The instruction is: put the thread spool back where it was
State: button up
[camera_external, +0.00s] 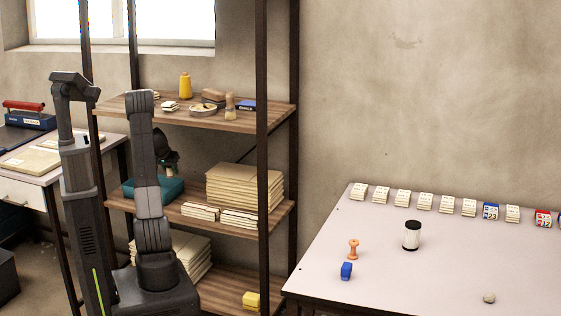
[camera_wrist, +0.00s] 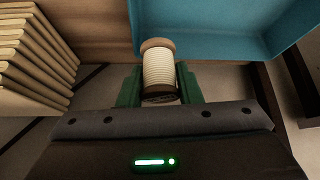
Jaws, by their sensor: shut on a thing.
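The thread spool (camera_wrist: 159,70), cream thread between brown wooden ends, stands out in the wrist view. My gripper (camera_wrist: 159,86) is shut on it, with a green finger on each side. A teal open tray (camera_wrist: 215,46) lies just beyond the spool, whose far end overlaps the tray's near corner in the picture. I cannot tell if they touch. In the external view my gripper (camera_external: 163,157) is partly behind my arm, at the middle shelf just above the teal tray (camera_external: 174,189). The spool cannot be made out there.
A stack of tan sheets (camera_wrist: 30,55) is at left in the wrist view; stacks also show on the middle shelf (camera_external: 245,188). The upper shelf (camera_external: 238,122) holds a yellow spool (camera_external: 185,86) and small items. Dark shelf posts (camera_external: 262,150) stand close by. A pale table (camera_external: 455,265) is at right.

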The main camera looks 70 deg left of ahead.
jog(key=shift+m+t+h, duration=0.4)
jog(key=shift+m, duration=0.5)
jog(key=w+d+f, duration=0.1)
jog(key=w, duration=0.2)
jog(key=w+d+f, duration=0.1)
jog(key=w+f, duration=0.1)
jog(key=w, duration=0.1)
jog(key=w+d+f, duration=0.1)
jog(key=w+f, duration=0.1)
jog(key=w, duration=0.2)
jog(key=shift+a+f+b, duration=0.1)
jog(key=shift+f+b, duration=0.75)
jog(key=shift+f, duration=1.3)
jog(key=shift+f, duration=0.15)
jog(key=o, duration=0.9)
jog(key=shift+o, duration=0.2)
